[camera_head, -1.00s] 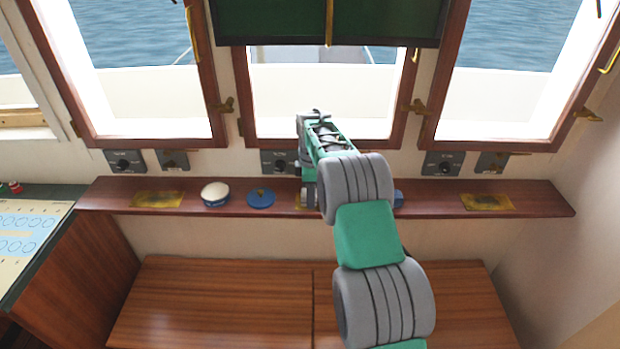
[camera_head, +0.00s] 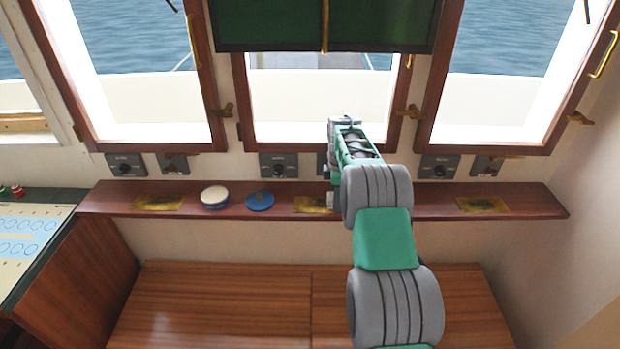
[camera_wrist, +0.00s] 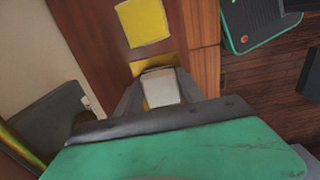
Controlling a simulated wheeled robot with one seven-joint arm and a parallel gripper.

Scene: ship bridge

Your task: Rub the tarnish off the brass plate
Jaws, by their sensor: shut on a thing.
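Three brass plates with dark stains lie on the wooden shelf: left (camera_head: 158,202), middle (camera_head: 313,205) and right (camera_head: 483,205). My gripper (camera_head: 332,200) is at the right end of the middle plate, and my arm hides part of that spot. In the wrist view my gripper (camera_wrist: 162,98) is shut on a pale, whitish block (camera_wrist: 160,86), with yellow plate (camera_wrist: 152,62) showing around it. I cannot tell whether the block touches the plate. A plain yellow flat square (camera_wrist: 142,22) lies farther along the shelf, hidden in the head view.
A round white-topped tin (camera_head: 214,197) and a blue round lid (camera_head: 261,201) stand on the shelf (camera_head: 424,206) left of the middle plate. Switch boxes (camera_head: 279,165) line the wall just behind. Wooden lockers (camera_head: 220,300) are below. The shelf between lid and middle plate is clear.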

